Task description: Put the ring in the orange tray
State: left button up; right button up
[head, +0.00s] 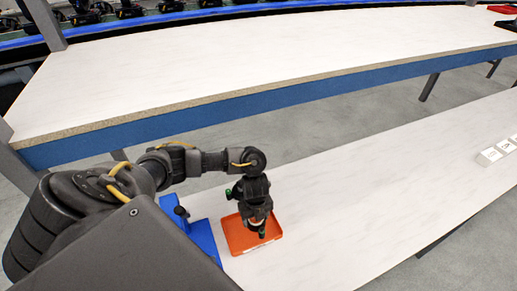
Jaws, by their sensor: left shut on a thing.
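The orange tray (273,228) lies on the near white table, just right of a blue stand. I cannot tell whether the fingertips touch the tray floor. My right gripper is not in view.
The blue stand (203,238) with a dark upright part stands close left of the tray. Small white blocks (489,156) sit at the table's far right. A higher white table (230,60) with a blue edge runs behind.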

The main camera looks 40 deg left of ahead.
pick_arm(q)
jog(key=shift+w+d+f, duration=0.2)
jog(key=shift+w+f, duration=0.35)
jog(key=shift+f, duration=0.1)
notch_tip(320, 180, down, 2)
jog(key=shift+f, duration=0.55)
jog(key=o, duration=0.9)
jog(key=shift+f, duration=0.1)
